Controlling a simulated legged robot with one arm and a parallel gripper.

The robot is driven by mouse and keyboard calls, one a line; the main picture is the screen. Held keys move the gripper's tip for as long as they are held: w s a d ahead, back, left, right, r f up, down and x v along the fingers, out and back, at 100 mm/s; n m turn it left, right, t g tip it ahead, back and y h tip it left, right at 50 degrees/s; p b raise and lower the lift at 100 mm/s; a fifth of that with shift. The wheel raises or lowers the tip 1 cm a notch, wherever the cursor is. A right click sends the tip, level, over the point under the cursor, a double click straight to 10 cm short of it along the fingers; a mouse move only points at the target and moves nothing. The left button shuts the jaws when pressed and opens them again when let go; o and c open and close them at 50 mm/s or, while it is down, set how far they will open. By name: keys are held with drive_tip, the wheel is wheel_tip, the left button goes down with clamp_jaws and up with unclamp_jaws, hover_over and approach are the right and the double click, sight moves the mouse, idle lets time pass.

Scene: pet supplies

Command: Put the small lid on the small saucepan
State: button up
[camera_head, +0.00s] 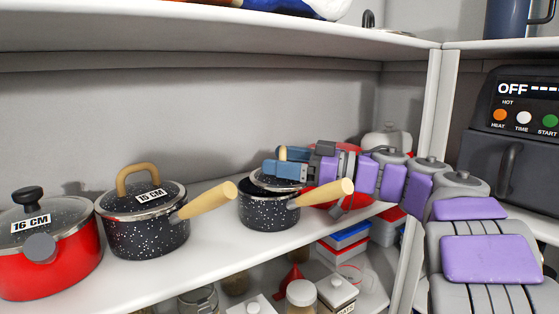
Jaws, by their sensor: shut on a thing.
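The small saucepan (268,211) is black with white speckles and a pale wooden handle (326,193). It stands on the white shelf, right of a larger speckled pan. The small lid (268,183) is a dark disc with a light rim, tilted over the pan's mouth; I cannot tell whether it touches the pan's rim. My gripper (283,168) comes in from the right above the pan, with blue fingers shut on the lid's wooden knob (283,153). The fingers hide part of the lid and of the pan's opening.
A speckled pan with a lid marked 15 CM (146,230) and a red pot marked 16 CM (45,258) stand to the left. A shelf upright (430,120) and a red pot behind my arm are at the right. Another shelf board (220,22) runs overhead.

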drive_tip(key=shift+a+f, duration=0.1)
drive_tip(key=shift+a, duration=0.7)
drive_tip(key=shift+a+f, duration=0.15)
drive_tip(key=shift+a, duration=0.9)
drive_tip(key=shift+a+p, duration=0.1)
drive_tip(key=shift+p, duration=0.2)
drive_tip(key=shift+d+f+p, duration=0.2)
drive_tip(key=shift+d+p, duration=0.2)
drive_tip(key=shift+d, duration=0.15)
drive_tip(key=shift+f+p, duration=0.2)
drive_tip(key=shift+p, duration=0.3)
idle(1.0)
drive_tip(key=o, duration=1.1)
drive_tip(key=shift+o, duration=0.2)
drive_tip(key=shift+d, duration=0.15)
drive_tip(key=b+v, duration=0.1)
drive_tip(key=v, duration=1.6)
drive_tip(key=shift+d, duration=0.25)
